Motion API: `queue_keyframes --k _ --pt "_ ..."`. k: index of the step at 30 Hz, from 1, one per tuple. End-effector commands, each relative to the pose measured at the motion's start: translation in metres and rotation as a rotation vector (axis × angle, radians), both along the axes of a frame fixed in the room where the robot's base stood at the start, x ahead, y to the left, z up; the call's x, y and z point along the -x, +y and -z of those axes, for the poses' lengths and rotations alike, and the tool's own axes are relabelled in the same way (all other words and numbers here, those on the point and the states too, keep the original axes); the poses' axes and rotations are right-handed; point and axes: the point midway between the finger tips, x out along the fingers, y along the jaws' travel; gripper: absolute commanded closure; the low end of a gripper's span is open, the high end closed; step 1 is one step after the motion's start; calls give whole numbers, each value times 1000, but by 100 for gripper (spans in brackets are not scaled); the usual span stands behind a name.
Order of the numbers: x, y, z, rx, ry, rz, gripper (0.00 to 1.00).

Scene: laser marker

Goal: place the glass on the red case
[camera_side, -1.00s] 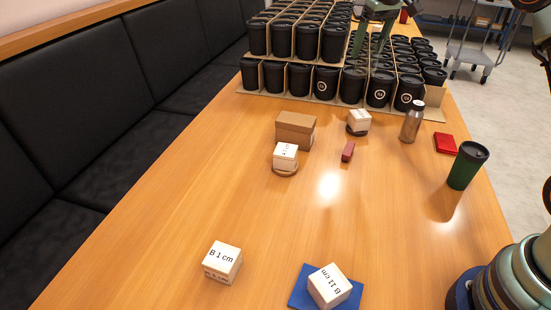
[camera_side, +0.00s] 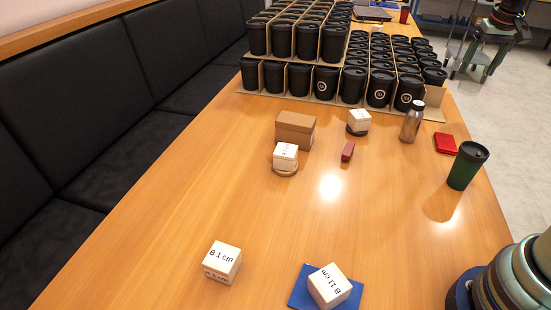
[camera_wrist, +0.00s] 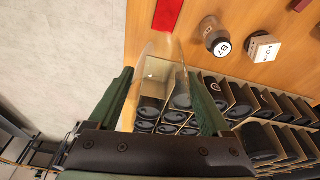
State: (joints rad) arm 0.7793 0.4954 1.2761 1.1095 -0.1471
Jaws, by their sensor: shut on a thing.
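The red case (camera_side: 445,143) lies flat near the right edge of the table, behind the green tumbler. It also shows at the top of the wrist view (camera_wrist: 167,14). In the wrist view a clear glass (camera_wrist: 158,75) stands between the two green fingers of my gripper (camera_wrist: 165,92), which is shut on it. The red case shows just beyond the glass there. In the side view my gripper (camera_side: 472,70) is at the upper right, beyond the table's right edge. I cannot make out the glass in that view.
Rows of black cups (camera_side: 327,82) fill the far table. A brown box (camera_side: 295,131) and several white cubes stand farther left. The table's middle is mostly clear.

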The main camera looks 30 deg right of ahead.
Motion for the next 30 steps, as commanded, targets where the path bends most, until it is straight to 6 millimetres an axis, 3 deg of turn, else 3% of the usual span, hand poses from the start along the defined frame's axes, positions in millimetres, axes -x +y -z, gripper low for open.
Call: queue_keyframes --k 12,30 --pt "0 1 101 -3 3 -2 85" --pt "-1 1 167 -1 1 -2 85"
